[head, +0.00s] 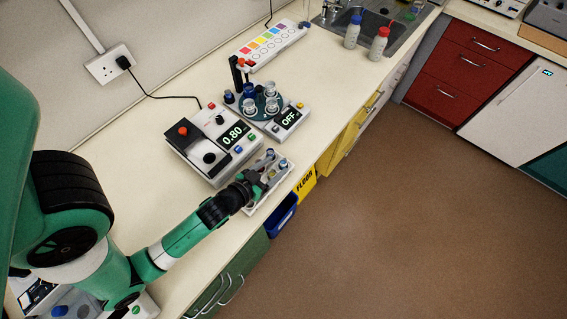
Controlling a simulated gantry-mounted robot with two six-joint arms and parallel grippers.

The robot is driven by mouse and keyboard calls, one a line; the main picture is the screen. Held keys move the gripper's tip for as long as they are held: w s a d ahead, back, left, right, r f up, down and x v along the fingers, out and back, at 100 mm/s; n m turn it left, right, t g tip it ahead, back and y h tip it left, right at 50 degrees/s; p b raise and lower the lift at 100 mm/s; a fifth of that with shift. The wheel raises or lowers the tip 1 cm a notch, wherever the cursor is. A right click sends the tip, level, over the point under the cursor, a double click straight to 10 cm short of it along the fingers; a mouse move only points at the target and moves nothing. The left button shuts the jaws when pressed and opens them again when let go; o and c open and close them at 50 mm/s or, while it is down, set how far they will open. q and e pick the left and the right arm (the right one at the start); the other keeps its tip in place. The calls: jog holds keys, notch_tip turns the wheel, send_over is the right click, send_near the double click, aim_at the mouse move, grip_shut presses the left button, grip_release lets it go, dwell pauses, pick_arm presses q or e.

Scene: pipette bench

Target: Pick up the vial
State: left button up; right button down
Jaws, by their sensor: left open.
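My left gripper (269,172) reaches in from the lower left over a small pale tray (285,181) at the bench's front edge. Its jaws are open. Small blue-topped vials show at the tray, one (270,154) by the gripper's far finger and one (283,163) by the tray's right side. They are small and partly covered by the gripper, so I cannot tell whether either sits between the fingers. More clear vials with pale tops (271,104) stand on a round dark rotor behind the tray. My right gripper is not in view.
A control box reading 0.80 (233,135) stands just behind the gripper. A device reading OFF (289,119) carries the rotor. A blue bin (282,215) hangs below the bench edge. Two bottles (379,43) stand by the sink. The bench left of the box is clear.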

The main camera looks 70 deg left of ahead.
aim_at(285, 159)
pick_arm(q)
jog(key=x, duration=0.5)
jog(key=shift+w+a+f+b, duration=0.15)
jog(key=shift+w+f+b, duration=0.05)
jog(key=shift+f+b, duration=0.15)
grip_shut()
